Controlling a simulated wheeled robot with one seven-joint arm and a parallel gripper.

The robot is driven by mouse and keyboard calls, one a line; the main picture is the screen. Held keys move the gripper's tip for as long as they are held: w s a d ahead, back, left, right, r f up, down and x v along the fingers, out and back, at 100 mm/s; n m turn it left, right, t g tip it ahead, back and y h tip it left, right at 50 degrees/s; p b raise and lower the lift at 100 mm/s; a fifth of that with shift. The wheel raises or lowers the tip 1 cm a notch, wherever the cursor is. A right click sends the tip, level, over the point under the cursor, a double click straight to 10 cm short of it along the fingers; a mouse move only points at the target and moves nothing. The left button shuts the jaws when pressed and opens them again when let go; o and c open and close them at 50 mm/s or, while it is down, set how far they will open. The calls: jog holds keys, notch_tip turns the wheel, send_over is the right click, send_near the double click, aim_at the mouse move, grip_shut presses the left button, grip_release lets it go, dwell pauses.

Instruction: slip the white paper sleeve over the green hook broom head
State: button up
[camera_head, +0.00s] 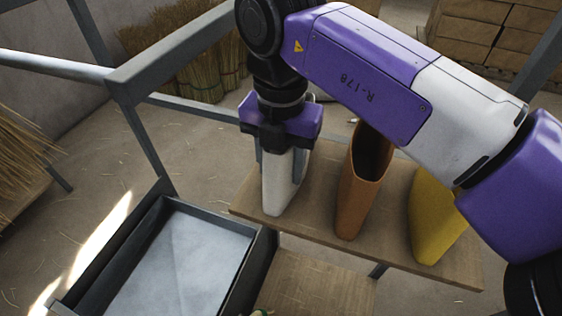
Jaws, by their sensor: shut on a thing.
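The white paper sleeve (281,188) stands upright at the left end of a wooden shelf (323,215). My gripper (279,152) comes down on it from above and is shut on its upper part. The sleeve's lower end appears to touch the shelf, or nearly so; I cannot tell which. The sleeve's top opening is hidden by my gripper. The green hook broom head is not clearly in view. Only a small green and straw-coloured bit (263,312) shows at the bottom edge, too cut off to identify.
A brown open-topped sleeve (361,190) and a yellow one (432,220) stand to the right on the shelf, under my arm. A dark-rimmed tray (262,262) with a pale floor lies at the lower left. Grey frame bars (170,57) rise at the left.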

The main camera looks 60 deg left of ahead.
jog(key=o, duration=1.3)
jog(key=shift+f, duration=0.1)
jog(key=shift+f, duration=0.1)
notch_tip(320, 180, up, 12)
jog(key=shift+s+a+r+b, duration=0.1)
jog(key=shift+s+b, duration=0.05)
jog(key=shift+b, duration=0.85)
